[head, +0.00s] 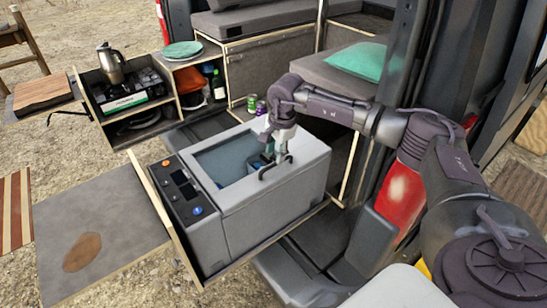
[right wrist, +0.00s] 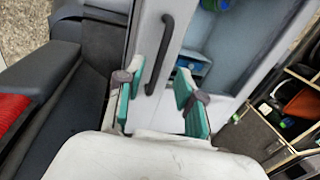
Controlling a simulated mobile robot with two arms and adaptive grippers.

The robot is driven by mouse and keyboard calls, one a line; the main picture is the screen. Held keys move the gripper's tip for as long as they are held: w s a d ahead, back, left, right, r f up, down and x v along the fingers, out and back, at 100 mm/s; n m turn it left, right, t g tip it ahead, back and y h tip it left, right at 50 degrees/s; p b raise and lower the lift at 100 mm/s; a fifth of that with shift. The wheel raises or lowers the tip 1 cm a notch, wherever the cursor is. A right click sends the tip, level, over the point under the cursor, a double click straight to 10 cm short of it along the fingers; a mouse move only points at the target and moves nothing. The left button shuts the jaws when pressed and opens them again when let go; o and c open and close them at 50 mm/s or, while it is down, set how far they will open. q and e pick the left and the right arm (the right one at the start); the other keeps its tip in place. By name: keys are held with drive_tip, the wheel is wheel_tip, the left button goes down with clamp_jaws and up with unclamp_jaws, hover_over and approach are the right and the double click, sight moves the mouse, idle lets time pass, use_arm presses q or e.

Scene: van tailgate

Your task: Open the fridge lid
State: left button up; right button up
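The fridge (head: 262,213) is a grey box with a dark control panel on its left side. Its top has a light grey lid (head: 308,157) with a black bar handle (head: 276,171), also seen in the right wrist view (right wrist: 160,58). A bluish recessed area beside the handle shows the inside; I cannot tell whether clear glass covers it. My right gripper (head: 273,158) is above the lid at the handle. In the right wrist view its two green-padded fingers (right wrist: 158,103) are apart, with the handle's lower end between them in the picture. Contact cannot be told. My left gripper is not seen.
An open drawer with a kettle (head: 111,64) and stove stands at the back left. A grey side board (head: 100,225) is at the left. The van's door pillar (head: 398,60) is close at right.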

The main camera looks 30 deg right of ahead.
sight(273, 166)
drive_tip(key=f, duration=0.2)
drive_tip(key=w+f+p, duration=0.1)
drive_tip(key=f, duration=0.1)
drive_tip(key=shift+a+f, duration=0.1)
drive_tip(key=shift+f, duration=0.3)
clamp_jaws()
